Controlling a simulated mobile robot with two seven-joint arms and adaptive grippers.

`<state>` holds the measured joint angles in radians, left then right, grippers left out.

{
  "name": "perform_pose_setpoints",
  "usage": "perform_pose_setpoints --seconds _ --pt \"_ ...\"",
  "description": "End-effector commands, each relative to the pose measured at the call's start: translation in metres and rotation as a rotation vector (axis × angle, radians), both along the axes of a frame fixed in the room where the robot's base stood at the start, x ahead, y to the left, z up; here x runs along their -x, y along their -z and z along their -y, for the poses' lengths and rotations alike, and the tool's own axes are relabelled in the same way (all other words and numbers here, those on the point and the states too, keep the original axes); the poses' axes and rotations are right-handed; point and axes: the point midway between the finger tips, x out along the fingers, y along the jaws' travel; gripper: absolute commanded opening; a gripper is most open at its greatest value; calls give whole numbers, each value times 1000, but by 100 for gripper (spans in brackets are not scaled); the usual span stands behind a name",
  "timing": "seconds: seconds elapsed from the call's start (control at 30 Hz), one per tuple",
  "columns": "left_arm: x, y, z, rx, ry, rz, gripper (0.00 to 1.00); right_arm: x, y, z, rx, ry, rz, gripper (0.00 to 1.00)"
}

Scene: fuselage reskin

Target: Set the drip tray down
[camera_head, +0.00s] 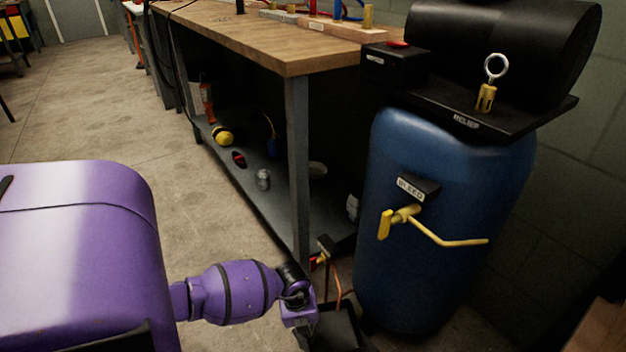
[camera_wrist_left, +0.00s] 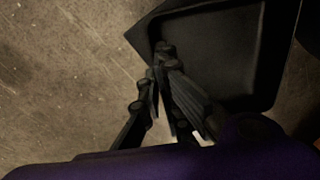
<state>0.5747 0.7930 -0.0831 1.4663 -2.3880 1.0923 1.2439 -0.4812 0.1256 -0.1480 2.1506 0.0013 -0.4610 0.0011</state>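The drip tray is a black, shallow, square-cornered tray with raised walls. In the head view the drip tray (camera_head: 338,326) is low down, beside the foot of the blue tank, partly cut off by the lower edge. In the left wrist view the tray (camera_wrist_left: 215,55) fills the upper right, empty, above or on the concrete floor; I cannot tell which. My left gripper (camera_wrist_left: 163,75) has its two dark fingers close together at the tray's near-left rim, seemingly pinching it. In the head view its fingers are mostly hidden by my purple wrist. My right gripper is not in view.
A blue tank (camera_head: 425,230) with a yellow bleed valve (camera_head: 400,216) stands right of the tray. A wood-topped bench (camera_head: 270,40) with a steel leg (camera_head: 298,150) and lower shelf (camera_head: 245,185) stands behind. Open concrete floor (camera_head: 90,120) lies to the left.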

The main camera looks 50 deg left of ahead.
Motion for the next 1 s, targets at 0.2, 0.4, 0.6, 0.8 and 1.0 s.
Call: perform_pose_setpoints --seconds 0.2,0.4,0.6,0.8,1.0 --pt "-8 12 6 1 -1 1 0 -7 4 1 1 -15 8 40" --pt "-9 43 8 0 -2 -3 0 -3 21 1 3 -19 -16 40" --pt "-10 44 8 0 0 1 0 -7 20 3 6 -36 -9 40" --pt "-10 47 8 -1 0 0 0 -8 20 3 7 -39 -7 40" --pt "-9 48 8 0 0 0 23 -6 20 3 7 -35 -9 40"
